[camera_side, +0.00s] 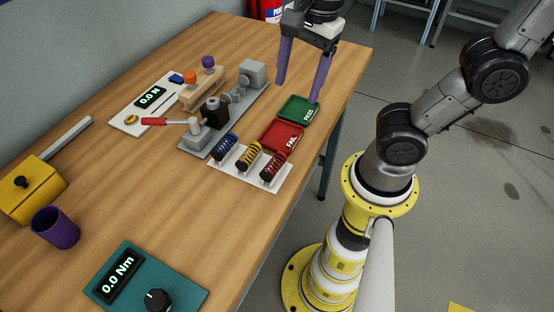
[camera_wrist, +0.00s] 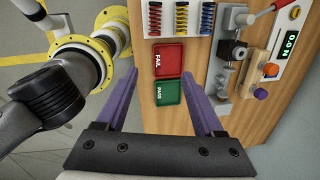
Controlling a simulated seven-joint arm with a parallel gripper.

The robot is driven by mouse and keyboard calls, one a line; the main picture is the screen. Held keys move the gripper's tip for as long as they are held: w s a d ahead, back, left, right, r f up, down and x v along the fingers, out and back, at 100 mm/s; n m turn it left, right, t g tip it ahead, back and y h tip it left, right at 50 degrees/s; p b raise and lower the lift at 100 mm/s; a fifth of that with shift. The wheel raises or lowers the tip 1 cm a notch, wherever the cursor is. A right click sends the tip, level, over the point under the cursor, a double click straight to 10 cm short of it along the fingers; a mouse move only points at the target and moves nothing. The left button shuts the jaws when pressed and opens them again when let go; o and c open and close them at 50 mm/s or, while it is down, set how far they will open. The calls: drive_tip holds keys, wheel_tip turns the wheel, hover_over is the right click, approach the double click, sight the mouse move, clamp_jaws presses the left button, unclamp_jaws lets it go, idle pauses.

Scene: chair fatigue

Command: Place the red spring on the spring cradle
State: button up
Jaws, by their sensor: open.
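The red spring (camera_side: 273,166) stands at the right end of a white holder plate (camera_side: 222,171), beside a yellow spring (camera_side: 249,155) and a blue spring (camera_side: 224,148). In the wrist view the red spring (camera_wrist: 155,18) is at the top, left of the other two. The grey test fixture (camera_side: 212,124) with a red-handled lever lies behind the springs; I cannot tell which part of it is the spring cradle. My gripper (camera_side: 298,92) is open and empty, its purple fingers above the table near the green PASS tray. It also shows in the wrist view (camera_wrist: 163,103).
The red FAIL tray (camera_side: 281,137) and green PASS tray (camera_side: 298,109) lie between the springs and my gripper. A force readout panel (camera_side: 140,106), purple cup (camera_side: 55,228), yellow block (camera_side: 30,190) and teal torque meter (camera_side: 150,283) are also on the table. The front-middle table is clear.

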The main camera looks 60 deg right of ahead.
drive_tip(key=g, duration=0.2)
hover_over(277, 158)
drive_tip(key=f, duration=0.2)
drive_tip(key=shift+n, duration=0.3)
drive_tip(key=f, duration=0.8)
drive_tip(key=shift+s+f, duration=0.2)
drive_tip(key=shift+f, duration=0.2)
drive_tip(key=f, duration=0.5)
drive_tip(key=shift+w, duration=0.25)
clamp_jaws()
